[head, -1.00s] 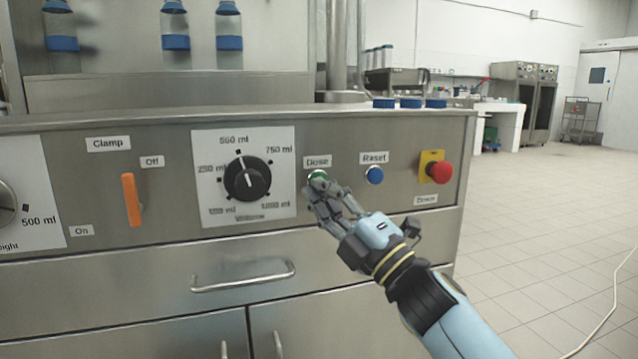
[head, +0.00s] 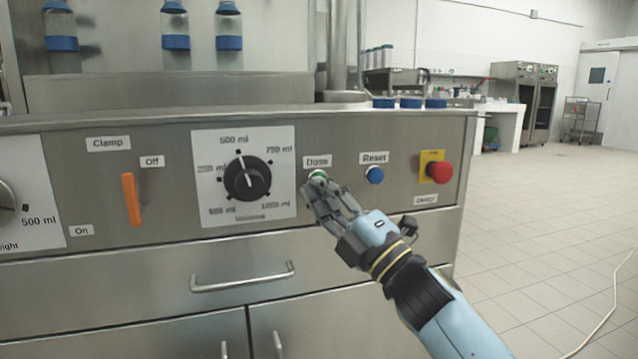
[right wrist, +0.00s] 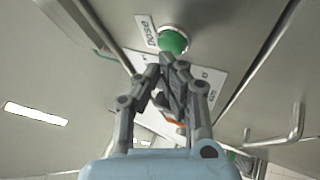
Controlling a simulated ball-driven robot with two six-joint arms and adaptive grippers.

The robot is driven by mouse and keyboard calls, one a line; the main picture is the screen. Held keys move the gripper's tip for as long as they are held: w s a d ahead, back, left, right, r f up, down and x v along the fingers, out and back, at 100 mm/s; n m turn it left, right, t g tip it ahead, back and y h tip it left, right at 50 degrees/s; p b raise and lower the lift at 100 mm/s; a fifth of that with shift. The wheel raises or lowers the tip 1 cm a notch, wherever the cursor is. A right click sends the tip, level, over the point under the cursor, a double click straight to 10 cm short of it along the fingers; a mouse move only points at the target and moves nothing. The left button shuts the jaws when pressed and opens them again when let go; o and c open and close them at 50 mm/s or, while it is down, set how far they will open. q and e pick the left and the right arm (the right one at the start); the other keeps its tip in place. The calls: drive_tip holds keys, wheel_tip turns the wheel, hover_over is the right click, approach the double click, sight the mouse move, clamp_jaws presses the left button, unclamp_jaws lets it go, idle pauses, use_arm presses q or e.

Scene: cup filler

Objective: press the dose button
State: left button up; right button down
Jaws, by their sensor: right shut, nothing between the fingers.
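The green dose button (head: 317,174) sits under the "Dose" label on the steel panel. It also shows in the right wrist view (right wrist: 173,41), with its lower edge close to my fingertips. My right gripper (head: 311,191) is shut and empty, its fingertips just below the button in the head view. In the right wrist view the shut fingertips (right wrist: 168,60) overlap the button's lower edge. I cannot tell whether they touch it. My left gripper is not in view.
The blue reset button (head: 374,175) and red emergency stop (head: 439,172) are to the right. A volume dial (head: 247,179) and orange clamp lever (head: 132,199) are to the left. A drawer handle (head: 243,278) juts out below. Blue caps (head: 409,103) stand on the ledge above.

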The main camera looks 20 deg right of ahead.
drive_tip(key=shift+w, duration=0.4)
idle(0.5)
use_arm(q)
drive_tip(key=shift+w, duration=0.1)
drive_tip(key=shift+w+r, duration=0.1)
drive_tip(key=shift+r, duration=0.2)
use_arm(e)
drive_tip(key=shift+s, duration=0.75)
use_arm(q)
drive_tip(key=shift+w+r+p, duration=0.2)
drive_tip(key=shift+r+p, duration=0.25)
drive_tip(key=shift+p, duration=0.15)
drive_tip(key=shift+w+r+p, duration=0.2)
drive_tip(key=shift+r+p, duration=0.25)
drive_tip(key=shift+p, duration=0.1)
use_arm(e)
drive_tip(key=s, duration=0.6)
drive_tip(key=shift+d, duration=0.1)
